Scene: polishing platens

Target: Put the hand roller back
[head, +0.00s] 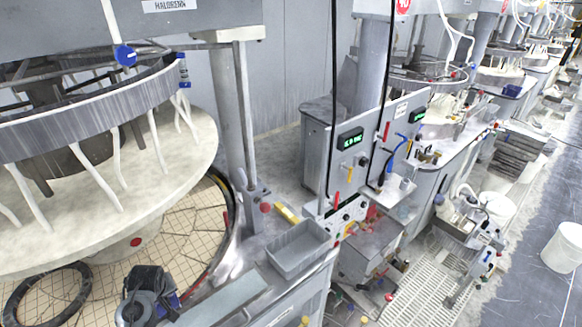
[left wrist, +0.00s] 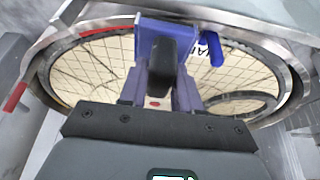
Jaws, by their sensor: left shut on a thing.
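My left gripper (head: 150,296) is at the bottom edge of the head view, above the near part of the platen. In the left wrist view my left gripper (left wrist: 160,78) is shut on a dark handle between its fingers. The handle joins a blue frame with a blue end piece, which looks like the hand roller (left wrist: 182,26). It is held over the round, cream, grid-grooved platen (left wrist: 95,70); I cannot tell the height. In the head view only small blue bits show beside the gripper. My right gripper is not in view.
A grey open tray (head: 298,250) and a yellow block (head: 287,214) stand on the ledge right of the platen (head: 185,222). A dark ring (head: 50,298) lies on the platen. A large pale disc (head: 110,210) overhangs it. A control panel (head: 350,150) stands beyond.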

